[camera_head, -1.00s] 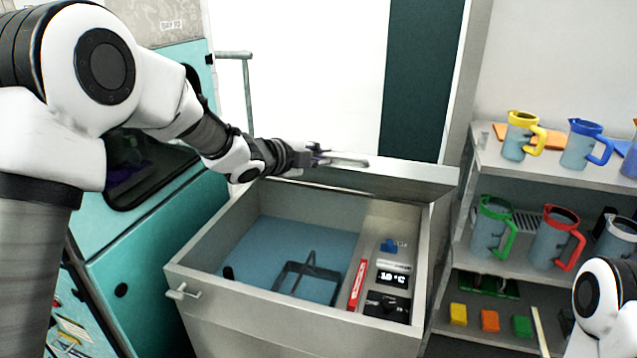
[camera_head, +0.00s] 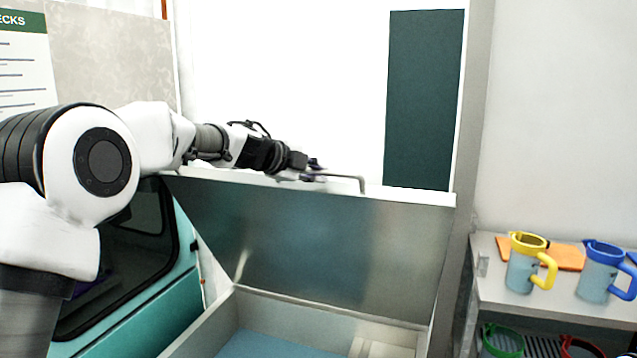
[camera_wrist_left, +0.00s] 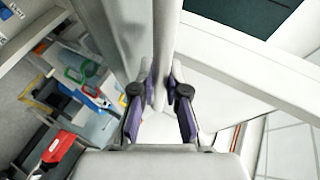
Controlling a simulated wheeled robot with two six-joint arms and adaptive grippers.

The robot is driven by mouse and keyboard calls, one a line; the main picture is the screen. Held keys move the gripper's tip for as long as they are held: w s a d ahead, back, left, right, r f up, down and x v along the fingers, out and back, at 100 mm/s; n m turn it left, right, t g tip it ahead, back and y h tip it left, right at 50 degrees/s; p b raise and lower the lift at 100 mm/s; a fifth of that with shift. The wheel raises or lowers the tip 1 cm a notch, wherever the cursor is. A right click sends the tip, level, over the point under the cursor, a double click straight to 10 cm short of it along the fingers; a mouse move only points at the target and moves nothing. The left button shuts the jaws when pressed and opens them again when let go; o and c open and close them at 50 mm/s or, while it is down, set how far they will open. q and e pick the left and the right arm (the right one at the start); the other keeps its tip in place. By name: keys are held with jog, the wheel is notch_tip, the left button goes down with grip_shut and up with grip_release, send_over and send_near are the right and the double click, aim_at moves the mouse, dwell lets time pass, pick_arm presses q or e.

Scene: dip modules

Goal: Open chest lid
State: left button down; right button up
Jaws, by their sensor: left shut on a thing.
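The chest lid (camera_head: 310,235) is a grey metal panel, raised steeply at the back of the chest, its inner face towards me in the head view. The chest (camera_head: 340,315) is a pale box with a blue interior floor, cut off by the bottom of the picture. My left gripper (camera_head: 312,172) is at the lid's upper edge, at the handle (camera_head: 345,178). In the left wrist view its purple-padded fingers (camera_wrist_left: 158,98) are closed about a grey bar. My right gripper is out of view.
A shelf (camera_head: 490,268) at the right holds a yellow-rimmed jug (camera_head: 526,262) and a blue-rimmed jug (camera_head: 602,270), with green and red ones below. A teal cabinet (camera_head: 140,318) stands at the left. A white wall is behind the lid.

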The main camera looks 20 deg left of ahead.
pick_arm(q)
jog(key=shift+w, duration=0.3)
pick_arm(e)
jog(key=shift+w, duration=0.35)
pick_arm(q)
jog(key=c, duration=1.2)
grip_release()
jog(key=shift+w, duration=0.1)
jog(key=shift+r, duration=0.1)
jog(key=v, duration=1.1)
jog(key=shift+s+a+r, duration=0.1)
jog(key=shift+s+r, duration=0.1)
jog(key=shift+s, duration=0.05)
